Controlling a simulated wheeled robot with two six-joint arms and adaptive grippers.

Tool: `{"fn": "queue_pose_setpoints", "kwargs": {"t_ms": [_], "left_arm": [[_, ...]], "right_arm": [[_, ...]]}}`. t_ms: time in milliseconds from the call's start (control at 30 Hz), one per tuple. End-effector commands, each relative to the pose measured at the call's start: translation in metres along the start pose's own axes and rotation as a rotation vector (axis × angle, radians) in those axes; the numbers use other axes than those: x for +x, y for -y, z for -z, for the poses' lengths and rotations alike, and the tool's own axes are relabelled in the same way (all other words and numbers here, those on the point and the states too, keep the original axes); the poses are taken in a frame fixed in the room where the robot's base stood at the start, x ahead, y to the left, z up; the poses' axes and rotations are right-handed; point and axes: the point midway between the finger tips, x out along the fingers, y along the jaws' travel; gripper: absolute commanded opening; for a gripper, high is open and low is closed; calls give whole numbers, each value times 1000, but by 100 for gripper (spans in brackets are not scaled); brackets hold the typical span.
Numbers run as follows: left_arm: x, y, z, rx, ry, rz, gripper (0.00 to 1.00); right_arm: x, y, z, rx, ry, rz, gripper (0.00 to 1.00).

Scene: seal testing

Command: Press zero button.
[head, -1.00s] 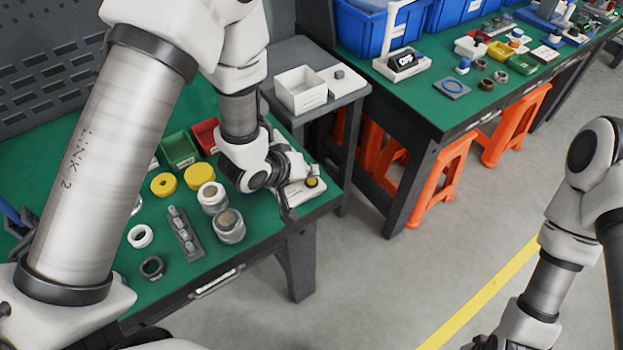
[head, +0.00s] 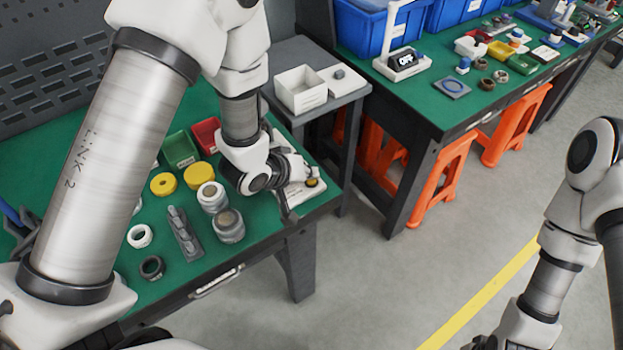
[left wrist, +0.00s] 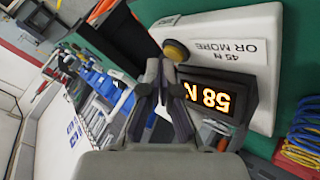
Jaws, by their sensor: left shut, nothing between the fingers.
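The force gauge (left wrist: 245,55) is a pale box with the label "45 N OR MORE" and a lit display (left wrist: 207,98) reading 58 N. A round dark-yellow button (left wrist: 176,50) sits on its near edge; it also shows in the head view (head: 312,183). No zero label is readable. My left gripper (left wrist: 161,68) is shut and empty, its tips close to the button in the left wrist view; I cannot tell whether they touch. In the head view the left gripper (head: 290,215) hangs at the table's right front corner, beside the gauge.
On the green table, yellow rings (head: 198,175), metal cylinders (head: 229,226) and green and red bins (head: 180,150) stand left of the gripper. A small grey table (head: 350,92) with a white box (head: 300,90) stands behind. Coloured cables (left wrist: 304,140) lie near the gauge.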

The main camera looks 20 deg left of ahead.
Motion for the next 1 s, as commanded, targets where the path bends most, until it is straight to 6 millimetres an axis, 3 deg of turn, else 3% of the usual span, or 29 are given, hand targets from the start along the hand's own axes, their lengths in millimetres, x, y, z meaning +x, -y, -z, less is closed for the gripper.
{"fn": "queue_pose_setpoints", "kwargs": {"t_ms": [1000], "left_arm": [[5,4,-4,-1,-1,0,0]], "right_arm": [[3,0,0,0,0,0,69]]}}
